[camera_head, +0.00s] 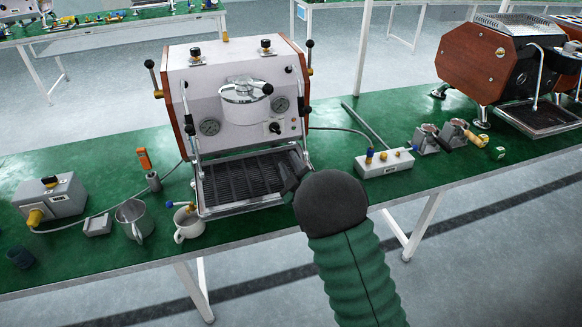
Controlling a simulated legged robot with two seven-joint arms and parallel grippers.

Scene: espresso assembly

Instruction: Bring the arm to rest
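My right arm comes in from the bottom right as a green ribbed sleeve with a black rounded end. The dark fingers of my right gripper (291,172) show just past that end, over the right side of the drip tray (238,212) of the espresso machine (240,95). The black end hides most of the gripper, so I cannot tell whether it is open or holds anything. My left gripper is not in view.
A white cup (188,225) and a steel pitcher (132,217) stand left of the drip tray. A grey box (50,199) is farther left. A white control box (384,163) and portafilter pieces (425,139) are on the right. A second machine (490,65) stands beyond.

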